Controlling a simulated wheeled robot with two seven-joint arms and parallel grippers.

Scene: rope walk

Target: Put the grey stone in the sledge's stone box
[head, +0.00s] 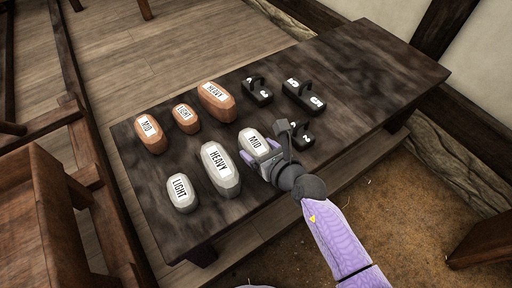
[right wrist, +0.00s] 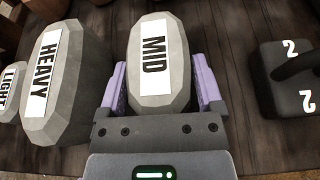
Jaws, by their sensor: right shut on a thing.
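A grey stone labelled MID (head: 253,140) sits on the dark table, between the fingers of my right gripper (head: 272,158). In the right wrist view the purple fingers close on both sides of this MID stone (right wrist: 158,62). The stone appears still at table level; I cannot tell whether it touches the top. Two more grey stones lie to its left: HEAVY (head: 221,168) and LIGHT (head: 183,192). My left gripper is not in view. I cannot make out a stone box for certain in these frames.
Brown stones MID (head: 150,133), LIGHT (head: 186,118) and HEAVY (head: 216,101) stand behind the grey ones. Black numbered weights (head: 257,91) stand to the right, one close to my right gripper (head: 302,136). The table's (head: 385,70) far right is bare. Wooden framework (head: 45,205) stands at left.

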